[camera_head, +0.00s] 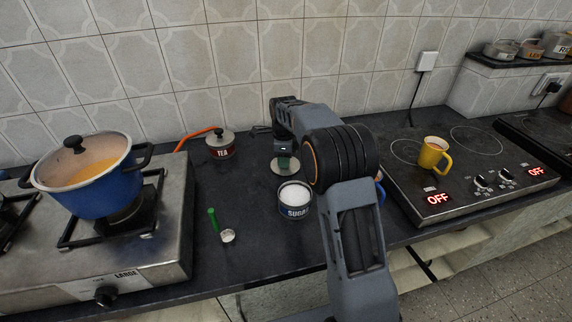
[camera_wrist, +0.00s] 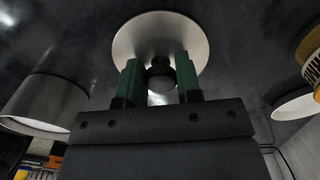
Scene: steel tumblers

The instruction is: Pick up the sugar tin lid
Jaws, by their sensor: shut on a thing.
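The sugar tin lid (camera_head: 289,170) is a round, pale metal disc behind the open sugar tin in the head view. It also shows in the wrist view (camera_wrist: 135,40), with a dark knob (camera_wrist: 160,76) at its middle. My gripper (camera_head: 284,157) is over the lid, and its green fingers (camera_wrist: 158,80) in the wrist view are shut on the knob from both sides. The sugar tin (camera_head: 295,211) stands upright, dark with a SUGAR label and full of white sugar. I cannot tell whether the lid touches the counter.
A closed tea tin (camera_head: 221,152) stands left of the lid. A green-handled scoop (camera_head: 214,221) lies on the counter. A blue pot (camera_head: 94,190) sits on the left stove. A yellow mug (camera_head: 433,160) stands on the right hob. My arm hides part of the counter.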

